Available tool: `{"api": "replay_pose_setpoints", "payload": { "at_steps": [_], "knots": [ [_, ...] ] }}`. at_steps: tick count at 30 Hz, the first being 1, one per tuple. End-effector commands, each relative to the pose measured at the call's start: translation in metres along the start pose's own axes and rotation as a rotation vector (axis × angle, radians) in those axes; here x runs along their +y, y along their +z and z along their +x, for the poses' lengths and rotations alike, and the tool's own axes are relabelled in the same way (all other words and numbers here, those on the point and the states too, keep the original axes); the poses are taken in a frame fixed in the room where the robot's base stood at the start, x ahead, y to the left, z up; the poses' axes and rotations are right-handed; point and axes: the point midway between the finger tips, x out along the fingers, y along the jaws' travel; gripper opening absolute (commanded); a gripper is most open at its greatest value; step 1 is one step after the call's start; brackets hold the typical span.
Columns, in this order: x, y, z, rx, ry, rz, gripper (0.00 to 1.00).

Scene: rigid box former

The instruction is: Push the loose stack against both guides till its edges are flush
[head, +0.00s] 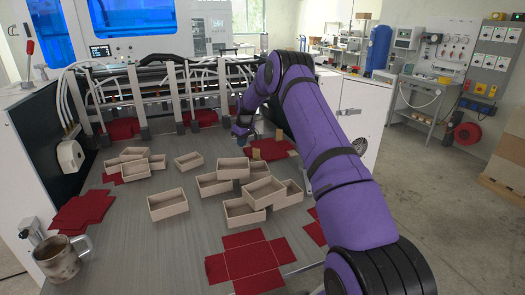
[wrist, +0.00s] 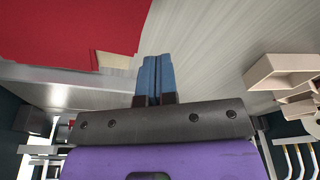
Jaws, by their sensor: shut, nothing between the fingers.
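The stack of red cross-shaped blanks (head: 272,150) lies on the grey table near the machine, partly behind my arm in the head view. In the wrist view a large red area of it (wrist: 75,25) fills the upper left, with a pale tan piece (wrist: 114,61) at its lower edge. My gripper (head: 250,139) is low beside the stack's left side. In the wrist view its blue fingers (wrist: 155,75) are together and empty, close to the red edge; contact cannot be told. Two small tan blocks at the stack, one in front (head: 255,154), may be the guides.
Several open tan boxes (head: 168,204) stand on the table, some stacked, and also show in the wrist view (wrist: 282,70). Other red blanks (head: 83,210) lie around. A mug (head: 60,259) stands at the front left. Machine uprights (head: 137,98) line the back.

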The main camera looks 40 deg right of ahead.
Motion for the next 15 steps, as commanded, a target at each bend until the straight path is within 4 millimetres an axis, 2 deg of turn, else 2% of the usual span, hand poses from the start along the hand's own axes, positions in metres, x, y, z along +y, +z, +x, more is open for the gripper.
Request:
{"api": "replay_pose_setpoints", "payload": {
  "at_steps": [15],
  "knots": [
    [-0.005,-0.010,-0.034,0.000,-0.001,0.000,0.00]
  ]
}}
